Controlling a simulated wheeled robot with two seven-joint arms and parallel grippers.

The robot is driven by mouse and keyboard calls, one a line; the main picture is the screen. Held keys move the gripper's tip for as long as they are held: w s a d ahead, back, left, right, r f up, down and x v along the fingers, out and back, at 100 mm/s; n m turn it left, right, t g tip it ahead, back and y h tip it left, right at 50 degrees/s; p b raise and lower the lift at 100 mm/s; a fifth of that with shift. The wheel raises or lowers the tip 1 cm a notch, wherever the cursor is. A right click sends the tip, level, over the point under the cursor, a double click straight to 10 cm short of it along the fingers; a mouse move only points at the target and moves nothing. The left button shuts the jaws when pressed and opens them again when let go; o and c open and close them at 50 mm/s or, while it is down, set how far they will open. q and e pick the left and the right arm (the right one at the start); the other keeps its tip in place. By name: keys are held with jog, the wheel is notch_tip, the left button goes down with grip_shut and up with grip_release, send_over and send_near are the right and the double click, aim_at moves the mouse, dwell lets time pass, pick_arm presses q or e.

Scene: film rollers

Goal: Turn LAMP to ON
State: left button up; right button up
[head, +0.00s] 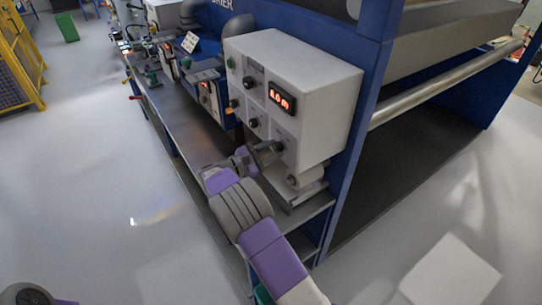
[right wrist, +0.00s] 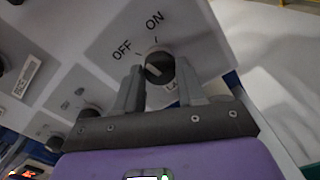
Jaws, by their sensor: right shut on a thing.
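The LAMP knob is a dark round knob (right wrist: 158,68) on a light panel in the right wrist view, with OFF printed at its upper left and ON above it. The label below is partly hidden by my gripper, with only "LA" legible. A pale mark shows on the knob's face; I cannot tell surely which word it points at. My right gripper (right wrist: 161,72) is shut on the knob, one finger on each side. In the head view the right gripper (head: 268,150) reaches the lower right of the white control box (head: 310,75). My left gripper is not in view.
Other knobs (head: 253,123) and a red lit display (head: 282,98) sit on the same box face. A metal bench (head: 190,125) with equipment runs to the back left. A roller (head: 306,178) lies just below the box.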

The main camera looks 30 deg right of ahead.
jog(key=m+b, duration=0.4)
jog(key=shift+f+m, duration=0.2)
jog(key=shift+m, duration=0.1)
jog(key=shift+r+m+b, duration=0.15)
jog(key=shift+m+b, duration=1.45)
jog(key=shift+m, duration=0.1)
jog(key=o, duration=1.1)
jog(key=shift+r, duration=0.1)
jog(key=shift+c, duration=0.2)
jog(key=shift+a, duration=0.15)
jog(key=a, duration=0.7)
jog(key=shift+s+a, duration=0.15)
jog(key=shift+s, duration=0.15)
